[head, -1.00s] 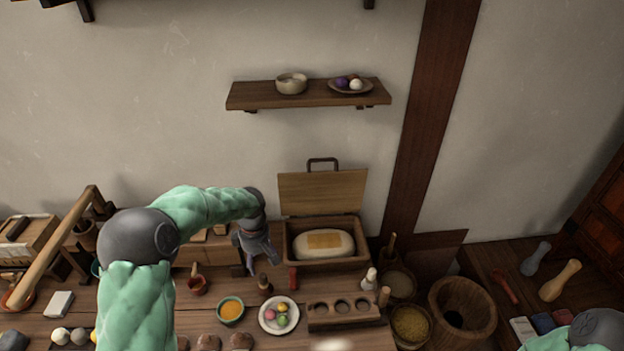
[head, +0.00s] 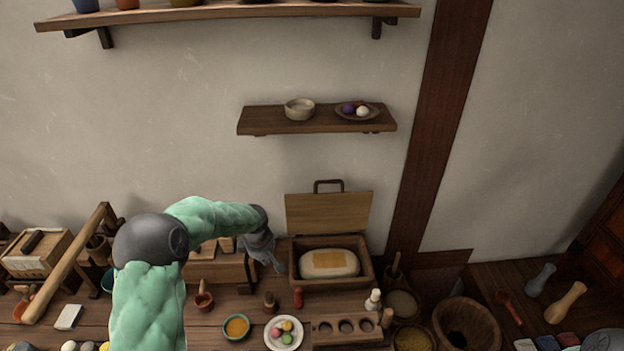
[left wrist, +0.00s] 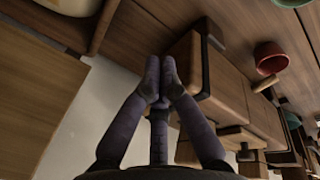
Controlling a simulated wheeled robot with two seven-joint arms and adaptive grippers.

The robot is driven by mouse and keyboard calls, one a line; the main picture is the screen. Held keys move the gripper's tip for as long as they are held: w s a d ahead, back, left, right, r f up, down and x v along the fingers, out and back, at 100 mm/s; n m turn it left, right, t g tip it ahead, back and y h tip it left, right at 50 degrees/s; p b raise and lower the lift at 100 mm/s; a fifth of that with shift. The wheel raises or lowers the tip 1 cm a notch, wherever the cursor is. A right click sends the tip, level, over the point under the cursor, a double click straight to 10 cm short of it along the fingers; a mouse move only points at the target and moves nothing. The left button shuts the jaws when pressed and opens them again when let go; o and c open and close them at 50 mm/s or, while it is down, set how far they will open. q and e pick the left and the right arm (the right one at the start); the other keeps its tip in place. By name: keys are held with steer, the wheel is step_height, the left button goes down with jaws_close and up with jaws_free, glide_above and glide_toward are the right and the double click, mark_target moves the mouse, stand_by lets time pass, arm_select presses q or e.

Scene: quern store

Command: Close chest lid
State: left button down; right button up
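The wooden chest (head: 330,284) stands at the back of the bench with its lid (head: 328,213) raised, leaning upright towards the wall. A dark handle (head: 328,184) is on the lid's top edge. A pale bundle with a yellow patch (head: 330,263) lies inside. My left gripper (head: 279,268) is just left of the chest, pointing down. In the left wrist view its fingertips (left wrist: 160,82) are together with nothing between them. A wooden panel (left wrist: 35,95), seemingly the lid, shows left there. My right gripper is out of view; only part of that arm shows lower right.
A small wooden cabinet (head: 215,270) stands close left of my left gripper. In front are a red-brown cup (head: 204,301), a bowl of orange powder (head: 236,327), a plate of coloured balls (head: 284,333) and a holed rack (head: 345,329). A shelf (head: 317,120) hangs above the chest.

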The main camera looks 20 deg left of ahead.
arm_select(q)
steer(key=w+a+r+t+h+p, duration=0.1)
steer(key=w+a+r+t+p, duration=0.2)
steer(key=w+r+t+p, duration=0.85)
steer(key=w+d+r+m+h+p, duration=0.1)
steer(key=w+d+r+h+p, duration=0.1)
steer(key=w+d+r+h, duration=0.2)
steer(key=x, duration=0.9)
steer(key=shift+r+t, duration=0.2)
steer(key=shift+t, duration=0.15)
steer(key=shift+w, duration=0.15)
